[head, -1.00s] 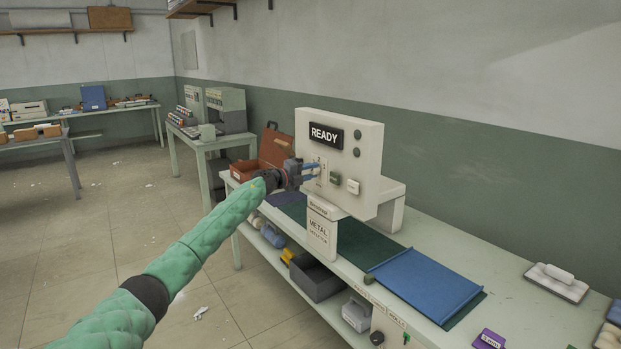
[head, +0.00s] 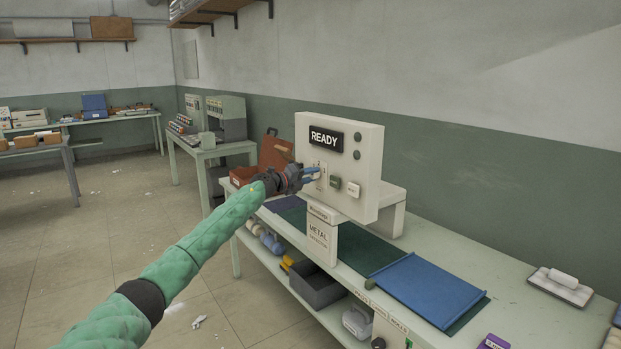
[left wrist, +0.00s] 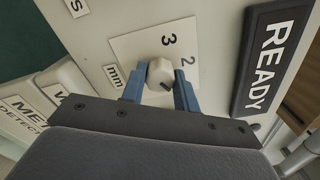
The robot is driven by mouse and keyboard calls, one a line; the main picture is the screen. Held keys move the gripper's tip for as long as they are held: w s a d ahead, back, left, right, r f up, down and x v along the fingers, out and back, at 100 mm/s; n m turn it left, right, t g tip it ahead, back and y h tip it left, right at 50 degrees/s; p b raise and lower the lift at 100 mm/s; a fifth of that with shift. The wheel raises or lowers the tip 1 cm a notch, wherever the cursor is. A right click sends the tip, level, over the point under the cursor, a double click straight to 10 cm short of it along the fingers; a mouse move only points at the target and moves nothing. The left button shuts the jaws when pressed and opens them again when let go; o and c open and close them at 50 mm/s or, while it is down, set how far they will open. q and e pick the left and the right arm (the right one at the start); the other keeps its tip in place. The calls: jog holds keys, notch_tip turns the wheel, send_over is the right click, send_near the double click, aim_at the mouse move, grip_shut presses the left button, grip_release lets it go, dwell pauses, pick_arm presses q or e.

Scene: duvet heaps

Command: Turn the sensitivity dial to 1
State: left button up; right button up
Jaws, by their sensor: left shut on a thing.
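The metal detector (head: 366,165) is a cream box on a stand, with a READY display (head: 325,137). Its sensitivity dial (left wrist: 160,71) is a small cream knob on a white plate (left wrist: 128,45), seen up close in the left wrist view. The numerals 3 and 2 show on the plate; no 1 can be made out there. A dark mark shows on the knob's lower side, partly hidden. My left gripper (head: 313,176) reaches the panel from the left. Its blue fingers (left wrist: 159,90) are shut on the knob, one on each side. My right gripper is out of view.
A blue tray (head: 430,288) lies on the belt in front. A brown case (head: 275,150) stands behind my gripper. A grey bin (head: 317,287) is on the lower shelf.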

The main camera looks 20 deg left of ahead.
pick_arm(q)
jog(key=shift+f, duration=0.3)
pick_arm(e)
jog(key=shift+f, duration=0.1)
pick_arm(q)
jog(key=o, duration=1)
jog(key=shift+c, duration=0.2)
jog(key=shift+r, duration=0.15)
jog(key=shift+s+a, duration=0.1)
jog(key=b+v, duration=0.1)
jog(key=v, duration=0.6)
jog(key=shift+s+a, duration=0.2)
jog(key=shift+s, duration=0.05)
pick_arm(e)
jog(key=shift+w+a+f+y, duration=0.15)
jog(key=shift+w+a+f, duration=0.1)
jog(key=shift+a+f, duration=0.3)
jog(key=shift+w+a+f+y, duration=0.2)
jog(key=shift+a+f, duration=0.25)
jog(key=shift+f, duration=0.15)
